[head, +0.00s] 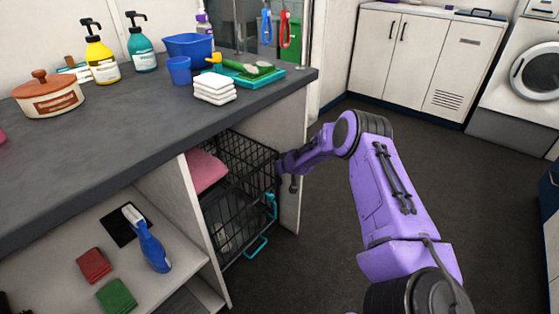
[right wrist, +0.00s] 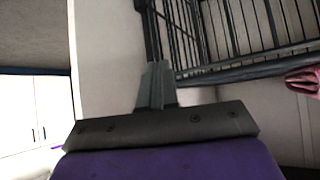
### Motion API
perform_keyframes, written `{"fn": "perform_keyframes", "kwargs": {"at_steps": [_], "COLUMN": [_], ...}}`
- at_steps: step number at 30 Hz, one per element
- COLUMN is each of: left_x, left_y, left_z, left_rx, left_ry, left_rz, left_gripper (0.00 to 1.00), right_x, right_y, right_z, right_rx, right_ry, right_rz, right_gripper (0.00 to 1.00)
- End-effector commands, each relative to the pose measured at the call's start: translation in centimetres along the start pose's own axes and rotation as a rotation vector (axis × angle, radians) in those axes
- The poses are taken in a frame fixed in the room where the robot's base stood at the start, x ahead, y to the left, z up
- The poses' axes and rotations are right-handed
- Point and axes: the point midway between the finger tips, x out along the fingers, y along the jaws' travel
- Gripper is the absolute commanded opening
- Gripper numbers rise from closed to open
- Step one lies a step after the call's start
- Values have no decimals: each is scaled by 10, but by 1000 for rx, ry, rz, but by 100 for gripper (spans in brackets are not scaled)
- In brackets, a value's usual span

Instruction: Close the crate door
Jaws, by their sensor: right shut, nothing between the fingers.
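The crate (head: 248,152) is a black wire cage set in the bay under the grey counter. Its wire front with a teal latch (head: 271,206) and a teal handle (head: 257,247) faces the aisle. I cannot tell exactly how far its door stands from the frame. My right gripper (head: 284,168) is at the crate's right edge, by the bay's side panel; contact is unclear. In the right wrist view its fingers (right wrist: 157,85) are shut and empty, with dark crate bars (right wrist: 240,30) just beyond them. My left gripper is out of view.
A pink cushion (head: 205,170) lies at the crate's left; pink fabric also shows in the right wrist view (right wrist: 304,80). Bottles and towels (head: 214,89) stand on the counter. The floor right is clear.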

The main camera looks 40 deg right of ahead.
Motion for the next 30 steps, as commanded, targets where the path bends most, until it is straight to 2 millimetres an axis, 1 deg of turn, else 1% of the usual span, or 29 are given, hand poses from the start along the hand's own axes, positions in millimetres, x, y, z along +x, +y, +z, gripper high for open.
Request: {"fn": "perform_keyframes", "kwargs": {"at_steps": [5,8,11,15,18,21,24,30], "left_x": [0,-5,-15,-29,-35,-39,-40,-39], "left_y": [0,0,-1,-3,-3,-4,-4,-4], "left_z": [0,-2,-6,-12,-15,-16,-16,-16], "left_rx": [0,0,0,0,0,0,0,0], "left_ry": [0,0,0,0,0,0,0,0], "left_rz": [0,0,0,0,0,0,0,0], "left_gripper": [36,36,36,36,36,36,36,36], "right_x": [0,-7,-27,-63,-84,-98,-104,-105], "right_y": [-1,-2,-2,-2,-2,-2,-1,-1], "right_z": [0,-3,-6,-6,-5,-3,-2,0], "right_rx": [-1,-1,-1,1,0,-2,-2,-2], "right_ry": [0,1,1,1,1,1,0,0], "right_rz": [-1,-2,-4,-4,-3,-2,-2,-1], "right_gripper": [0,0,0,0,0,0,0,0]}}
